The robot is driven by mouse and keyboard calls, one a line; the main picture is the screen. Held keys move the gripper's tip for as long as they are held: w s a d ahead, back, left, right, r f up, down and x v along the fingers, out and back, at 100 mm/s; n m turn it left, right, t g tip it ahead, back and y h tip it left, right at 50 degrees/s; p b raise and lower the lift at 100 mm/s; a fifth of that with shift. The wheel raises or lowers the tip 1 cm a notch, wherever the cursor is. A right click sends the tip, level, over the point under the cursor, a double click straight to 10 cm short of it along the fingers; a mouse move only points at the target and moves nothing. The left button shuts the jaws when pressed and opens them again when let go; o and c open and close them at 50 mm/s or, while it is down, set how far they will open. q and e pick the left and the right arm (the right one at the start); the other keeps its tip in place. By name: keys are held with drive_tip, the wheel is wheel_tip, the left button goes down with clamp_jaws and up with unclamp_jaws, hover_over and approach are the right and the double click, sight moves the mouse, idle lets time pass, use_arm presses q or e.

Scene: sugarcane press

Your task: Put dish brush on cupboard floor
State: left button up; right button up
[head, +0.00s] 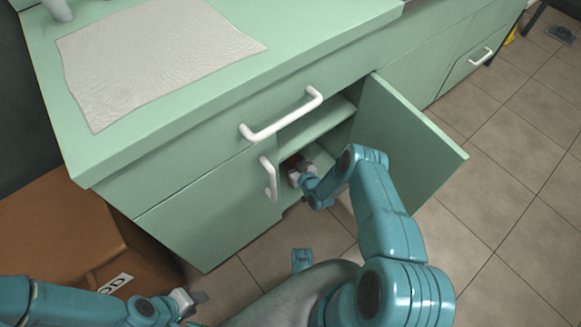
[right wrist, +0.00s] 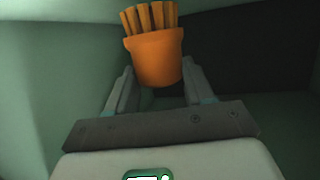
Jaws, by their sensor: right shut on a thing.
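My right gripper (head: 297,172) is inside the open green cupboard, below its inner shelf (head: 315,126). It is shut on the orange dish brush (right wrist: 157,58), whose bristles point up in the right wrist view, between the two fingers (right wrist: 158,82). In the head view only a small reddish bit of the brush (head: 291,160) shows by the gripper. The cupboard floor is mostly hidden by my right arm and the cupboard front, so I cannot tell if the brush touches it. My left gripper (head: 190,299) is low at the left, outside the cupboard; its jaw opening is unclear.
The cupboard door (head: 405,150) stands open to the right of my right arm. A closed door with a white handle (head: 268,178) is to the left. A drawer handle (head: 282,115) juts out above. A cloth (head: 155,55) lies on the counter. A brown box (head: 70,235) stands at left.

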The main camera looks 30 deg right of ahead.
drive_tip(key=shift+f+b, duration=0.65)
drive_tip(key=shift+f, duration=0.95)
drive_tip(key=shift+f, duration=0.15)
drive_tip(key=o, duration=1)
drive_tip(key=shift+o, duration=0.2)
